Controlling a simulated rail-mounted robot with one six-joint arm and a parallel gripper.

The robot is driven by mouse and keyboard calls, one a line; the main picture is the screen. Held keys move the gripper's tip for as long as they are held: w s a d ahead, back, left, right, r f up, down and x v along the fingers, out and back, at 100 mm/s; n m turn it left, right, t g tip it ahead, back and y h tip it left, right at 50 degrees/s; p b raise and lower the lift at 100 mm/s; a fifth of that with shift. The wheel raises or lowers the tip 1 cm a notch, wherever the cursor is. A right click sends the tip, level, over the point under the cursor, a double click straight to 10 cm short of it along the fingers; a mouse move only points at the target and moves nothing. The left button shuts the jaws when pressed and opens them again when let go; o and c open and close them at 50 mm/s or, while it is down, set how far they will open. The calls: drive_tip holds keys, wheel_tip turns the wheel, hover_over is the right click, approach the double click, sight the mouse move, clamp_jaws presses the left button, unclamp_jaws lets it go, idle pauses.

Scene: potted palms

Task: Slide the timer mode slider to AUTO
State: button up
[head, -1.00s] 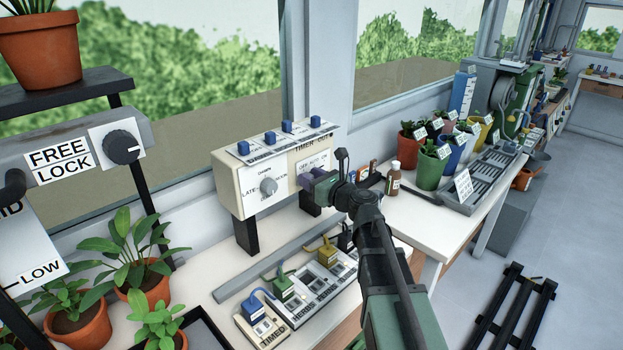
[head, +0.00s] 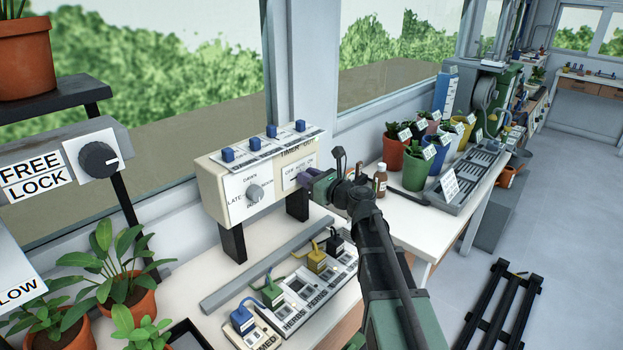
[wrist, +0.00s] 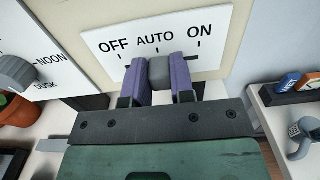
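The timer box (head: 212,190) is a cream box on dark legs in the head view. Its white mode panel (wrist: 105,43) reads OFF, AUTO, ON from left to right in the wrist view. The grey slider knob (wrist: 159,72) is below the word AUTO. The purple fingers of my gripper (wrist: 160,80) are on both sides of the knob and appear closed against it. In the head view my gripper (head: 318,184) is at the panel's right part and hides the knob. The fingers cover the lower part of the slider track.
A round dial (head: 254,193) is left of the mode panel, and blue switches (head: 271,131) line the box top. Coloured plugs (head: 272,292) sit in a strip below. A brown bottle (head: 380,182) and potted plants (head: 415,169) stand to the right.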

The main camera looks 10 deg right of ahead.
drive_tip(key=o, duration=0.5)
drive_tip(key=shift+c, duration=0.2)
drive_tip(key=v, duration=1.1)
